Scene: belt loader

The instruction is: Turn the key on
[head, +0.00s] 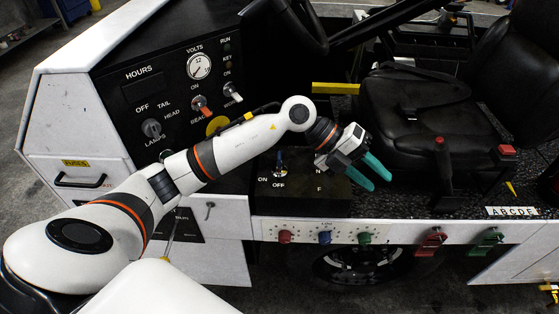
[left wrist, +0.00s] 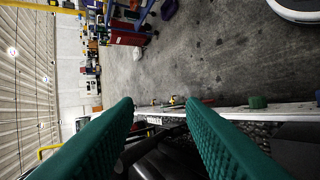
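A small switch with a blue upper part (head: 281,163), which looks like the key, stands upright on the black console box (head: 300,203). ON is printed to its left and OFF just below it. My left gripper (head: 380,184) is to the right of it, beside the box's N and F marks and in front of the seat. Its teal fingers are apart with nothing between them; they also show apart in the left wrist view (left wrist: 160,104). The key is not visible in the left wrist view. My right gripper is not in view.
The black dash panel (head: 130,85) carries a volts gauge (head: 199,66), a lamps knob (head: 152,129) and toggle switches. A black seat (head: 420,110) is at the right. Red, blue and green knobs (head: 325,238) line the white sill below. A steering wheel (head: 300,20) is above.

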